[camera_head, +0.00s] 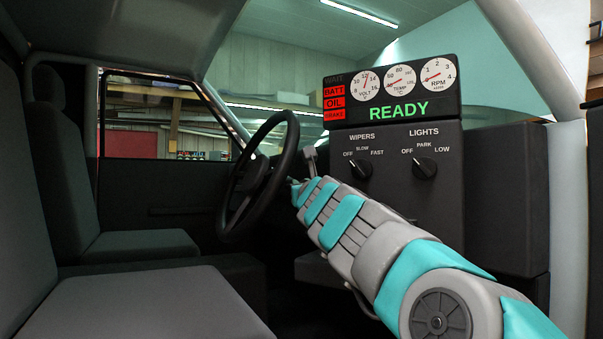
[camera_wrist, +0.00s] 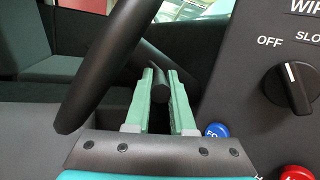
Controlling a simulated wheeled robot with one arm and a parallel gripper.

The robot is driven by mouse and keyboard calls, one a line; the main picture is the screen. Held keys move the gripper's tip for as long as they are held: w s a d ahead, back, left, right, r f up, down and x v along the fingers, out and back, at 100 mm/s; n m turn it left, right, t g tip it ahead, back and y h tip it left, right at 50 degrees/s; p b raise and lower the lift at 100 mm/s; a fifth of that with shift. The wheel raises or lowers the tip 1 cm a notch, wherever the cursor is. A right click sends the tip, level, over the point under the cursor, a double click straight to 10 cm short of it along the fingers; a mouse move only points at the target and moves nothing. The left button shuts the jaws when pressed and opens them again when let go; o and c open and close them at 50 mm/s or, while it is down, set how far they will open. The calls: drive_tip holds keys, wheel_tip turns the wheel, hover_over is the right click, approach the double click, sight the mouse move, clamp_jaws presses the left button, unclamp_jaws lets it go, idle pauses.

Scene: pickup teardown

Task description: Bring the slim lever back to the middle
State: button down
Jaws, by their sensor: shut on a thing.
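The slim lever (camera_wrist: 160,84) is a dark rod with a rounded end, seen in the wrist view between the two green fingers of my gripper (camera_wrist: 162,88). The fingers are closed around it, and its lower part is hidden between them. In the head view my gripper (camera_head: 296,187) reaches in beside the right side of the steering wheel. The lever cannot be told apart there, so its tilt is unclear.
The steering wheel (camera_head: 258,174) is close on the left; its rim also shows in the wrist view (camera_wrist: 108,66). The dark panel (camera_head: 447,190) stands on the right with a wipers knob (camera_head: 358,167) and a lights knob (camera_head: 425,168). Blue (camera_wrist: 216,131) and red (camera_wrist: 297,173) buttons sit near my fingers.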

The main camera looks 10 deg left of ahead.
drive_tip(key=shift+d+g+p, duration=0.15)
drive_tip(key=shift+g+p, duration=0.15)
drive_tip(key=shift+p, duration=0.05)
drive_tip(key=c, duration=0.8)
unclamp_jaws()
drive_tip(key=shift+b+v, duration=1.65)
drive_tip(key=shift+v, duration=2.2)
